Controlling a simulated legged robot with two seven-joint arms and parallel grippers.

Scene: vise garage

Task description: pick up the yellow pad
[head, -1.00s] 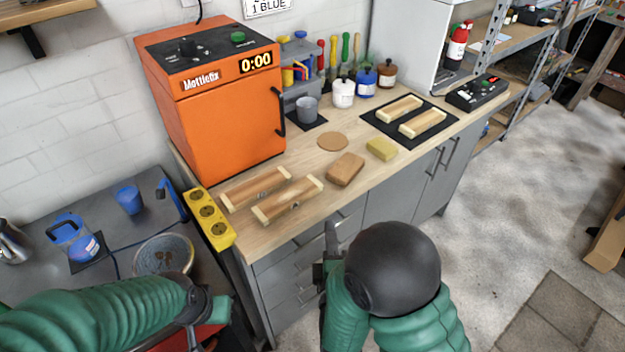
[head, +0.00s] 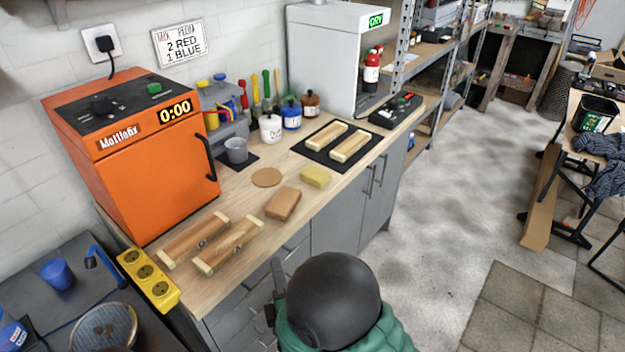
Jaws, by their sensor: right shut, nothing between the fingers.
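The yellow pad (head: 316,177) is a small pale-yellow block lying flat on the wooden counter (head: 215,272), right of a brown block. My left gripper is out of the picture.
A brown block (head: 282,204) lies just left of the pad. An orange oven (head: 150,165) stands left.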

